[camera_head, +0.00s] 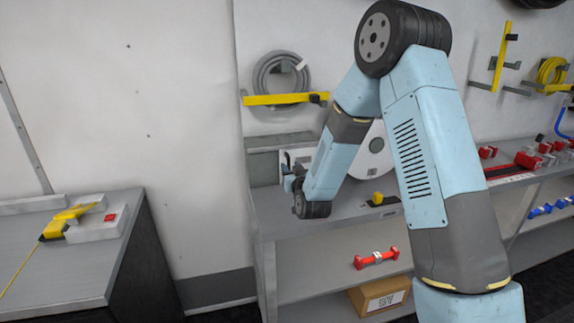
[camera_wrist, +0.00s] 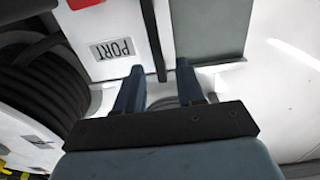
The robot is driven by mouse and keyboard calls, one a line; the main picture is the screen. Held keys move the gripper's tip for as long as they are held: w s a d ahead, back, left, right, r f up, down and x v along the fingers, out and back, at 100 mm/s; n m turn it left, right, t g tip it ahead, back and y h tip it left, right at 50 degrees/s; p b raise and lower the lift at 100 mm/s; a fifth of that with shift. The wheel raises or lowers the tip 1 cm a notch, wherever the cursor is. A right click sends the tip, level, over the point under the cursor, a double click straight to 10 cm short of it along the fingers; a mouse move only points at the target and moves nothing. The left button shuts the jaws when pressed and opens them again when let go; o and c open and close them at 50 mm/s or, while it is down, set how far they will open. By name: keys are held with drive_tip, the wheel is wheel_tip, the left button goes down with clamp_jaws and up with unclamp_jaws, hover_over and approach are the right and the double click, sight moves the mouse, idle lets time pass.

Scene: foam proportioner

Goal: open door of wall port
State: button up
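The wall port shows in the wrist view as a white face with an upside-down "PORT" label (camera_wrist: 113,49). A grey panel (camera_wrist: 212,28) lies to the right of this face, and a dark upright strip (camera_wrist: 152,38) runs between the two. My gripper (camera_wrist: 160,75) has its two blue fingers apart. The end of the strip shows between the fingertips, with a gap on each side; I cannot tell whether they touch. In the head view, my gripper (camera_head: 288,165) is small and partly hidden by my wrist, in front of a grey box (camera_head: 263,168) against the wall.
The shelf unit (camera_head: 285,222) holds a white disc, a red dumbbell-shaped part (camera_head: 376,258) and a cardboard box (camera_head: 381,298). A grey bench (camera_head: 75,265) stands at left. The wall between is bare.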

sight(289, 164)
drive_tip(key=shift+x, duration=1.95)
clamp_jaws()
